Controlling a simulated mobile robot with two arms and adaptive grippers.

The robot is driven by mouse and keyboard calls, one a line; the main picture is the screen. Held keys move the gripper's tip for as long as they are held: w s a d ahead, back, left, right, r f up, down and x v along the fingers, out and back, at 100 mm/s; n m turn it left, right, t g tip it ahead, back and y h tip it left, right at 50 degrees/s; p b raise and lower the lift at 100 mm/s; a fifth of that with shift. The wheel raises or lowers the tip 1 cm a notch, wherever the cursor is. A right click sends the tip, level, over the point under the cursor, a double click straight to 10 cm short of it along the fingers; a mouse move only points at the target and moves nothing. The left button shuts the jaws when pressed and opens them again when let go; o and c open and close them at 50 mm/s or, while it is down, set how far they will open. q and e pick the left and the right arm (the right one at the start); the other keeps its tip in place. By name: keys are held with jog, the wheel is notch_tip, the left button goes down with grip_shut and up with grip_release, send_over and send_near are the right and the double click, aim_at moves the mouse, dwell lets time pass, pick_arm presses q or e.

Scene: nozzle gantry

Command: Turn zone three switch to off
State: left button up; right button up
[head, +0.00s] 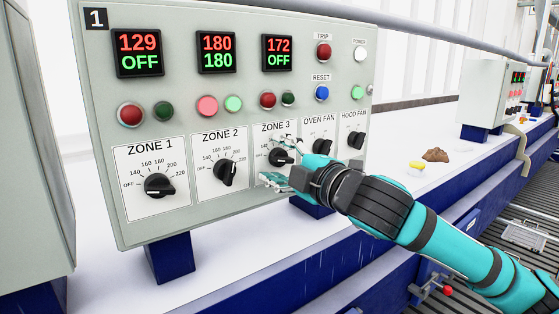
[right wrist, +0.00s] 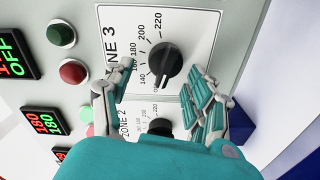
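The zone three switch is a black rotary knob (head: 281,157) on the white ZONE 3 plate of the grey control panel (head: 190,80). In the right wrist view the knob (right wrist: 168,62) shows large, its ridge seeming to end at the OFF mark. The zone three display (head: 278,53) reads 172 in red over OFF in green. My right gripper (head: 274,162) is open in front of the knob, one finger above it and one below. In the right wrist view its fingers (right wrist: 162,78) stand apart on either side, with gaps to the knob. My left gripper is out of view.
The ZONE 2 knob (head: 224,171) is close on the left, and the OVEN FAN knob (head: 322,147) close on the right. Lamps and buttons sit above. A yellow item (head: 416,168) and a brown lump (head: 435,155) lie on the white surface to the right.

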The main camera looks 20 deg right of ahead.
jog(key=v, duration=0.7)
jog(key=shift+s, duration=0.25)
jog(key=shift+w, duration=0.1)
